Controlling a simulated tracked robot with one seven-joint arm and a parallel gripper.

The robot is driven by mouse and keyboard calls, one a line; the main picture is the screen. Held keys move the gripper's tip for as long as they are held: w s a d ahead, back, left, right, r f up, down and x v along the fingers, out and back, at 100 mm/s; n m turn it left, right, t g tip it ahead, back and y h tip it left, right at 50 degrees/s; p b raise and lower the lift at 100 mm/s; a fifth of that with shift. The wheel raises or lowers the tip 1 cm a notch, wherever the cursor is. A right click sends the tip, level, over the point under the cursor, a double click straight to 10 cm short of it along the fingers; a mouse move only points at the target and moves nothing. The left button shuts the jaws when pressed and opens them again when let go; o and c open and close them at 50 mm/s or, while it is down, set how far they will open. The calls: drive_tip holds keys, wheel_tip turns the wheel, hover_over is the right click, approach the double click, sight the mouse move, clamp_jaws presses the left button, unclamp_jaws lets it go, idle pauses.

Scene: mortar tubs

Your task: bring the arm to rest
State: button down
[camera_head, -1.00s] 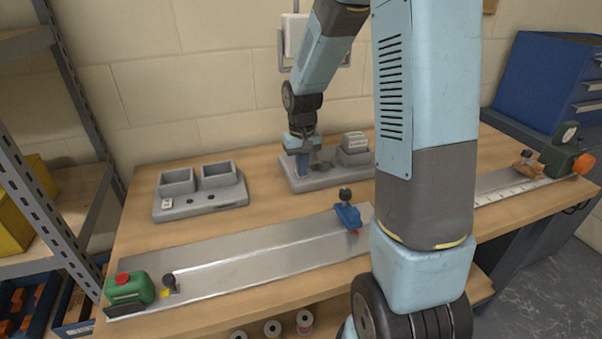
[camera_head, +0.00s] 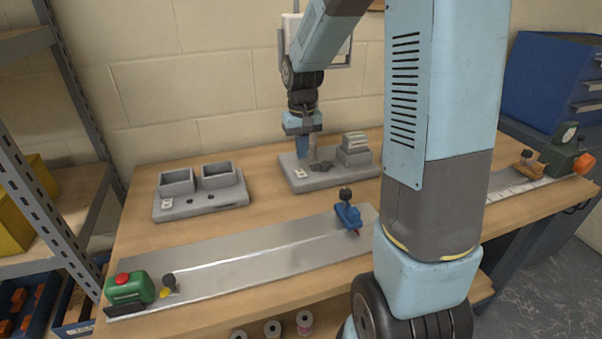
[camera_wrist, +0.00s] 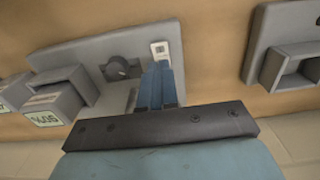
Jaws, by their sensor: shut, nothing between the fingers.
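My gripper (camera_head: 305,153) hangs at the end of my arm, above the left part of a grey fixture plate (camera_head: 330,182) at the back of the bench. In the wrist view its blue fingers (camera_wrist: 157,85) are together, with nothing between them, over the same grey plate (camera_wrist: 80,45). A small white label (camera_wrist: 160,49) lies just beyond the fingertips. A round dark grey part (camera_wrist: 122,68) sits on the plate beside them. Whether the fingertips touch the plate cannot be told.
A grey twin-tub holder (camera_head: 200,192) stands left of the plate. A box-like block (camera_head: 355,149) stands on the plate's right. A metal rail (camera_head: 240,255) with a blue clamp (camera_head: 347,214) and a green unit (camera_head: 130,291) runs along the front. Shelving (camera_head: 60,130) is at the left.

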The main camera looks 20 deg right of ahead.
drive_tip(key=shift+r, duration=0.65)
drive_tip(key=s+r+t, duration=0.2)
drive_tip(key=s+r, duration=0.5)
drive_tip(key=s, duration=0.5)
drive_tip(key=s+r+t, duration=0.3)
drive_tip(key=s+r, duration=0.5)
drive_tip(key=s, duration=0.4)
drive_tip(key=shift+t, duration=0.3)
drive_tip(key=shift+r, duration=0.15)
